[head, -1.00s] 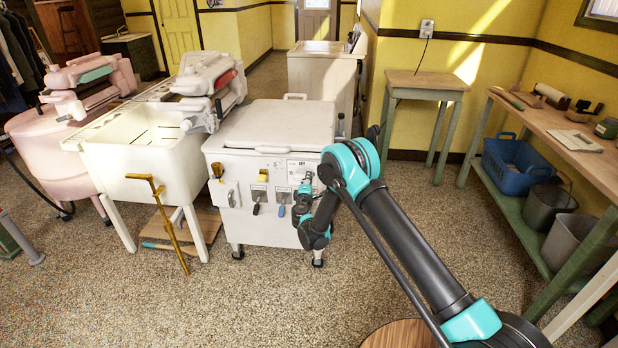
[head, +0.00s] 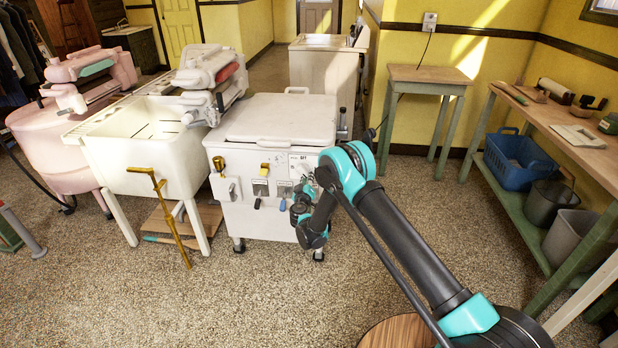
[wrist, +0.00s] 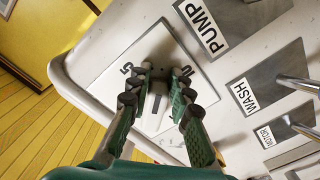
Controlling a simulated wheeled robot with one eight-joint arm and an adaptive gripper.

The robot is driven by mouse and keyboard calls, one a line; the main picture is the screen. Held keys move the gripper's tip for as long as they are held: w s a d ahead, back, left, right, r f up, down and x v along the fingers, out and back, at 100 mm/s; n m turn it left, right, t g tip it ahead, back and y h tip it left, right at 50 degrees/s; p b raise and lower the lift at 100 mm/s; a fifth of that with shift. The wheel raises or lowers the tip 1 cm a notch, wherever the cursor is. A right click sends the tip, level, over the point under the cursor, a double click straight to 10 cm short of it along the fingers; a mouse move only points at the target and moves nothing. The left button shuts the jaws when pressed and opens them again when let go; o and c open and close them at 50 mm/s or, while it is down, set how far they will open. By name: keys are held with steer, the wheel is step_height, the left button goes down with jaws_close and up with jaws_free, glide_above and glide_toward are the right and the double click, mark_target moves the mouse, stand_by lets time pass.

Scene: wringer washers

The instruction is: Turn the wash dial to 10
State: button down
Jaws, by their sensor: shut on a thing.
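In the head view, my gripper (head: 301,206) is at the right front of the white washer (head: 270,222). My arm hides the dial there.
Levers labelled PUMP, WASH (wrist: 250,95) and MOTOR (wrist: 266,137) sit beside the dial. A cream tub (head: 150,165) stands left of the washer, with a yellow-handled stick (head: 166,205) before it. A green-legged bench (head: 560,125) is at right.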

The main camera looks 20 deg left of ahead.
steer(key=m, duration=0.1)
steer(key=a+m, duration=0.2)
steer(key=m, duration=0.1)
steer(key=shift+s, duration=0.25)
steer(key=shift+a+m, duration=0.15)
steer(key=shift+m, duration=0.6)
steer(key=shift+a+m, duration=0.15)
steer(key=shift+m, duration=0.6)
steer(key=c, duration=1.4)
jaws_free()
steer(key=shift+d, duration=0.15)
steer(key=shift+o, duration=0.2)
steer(key=shift+s+d, duration=0.1)
steer(key=v, duration=0.7)
steer(key=shift+s, duration=0.15)
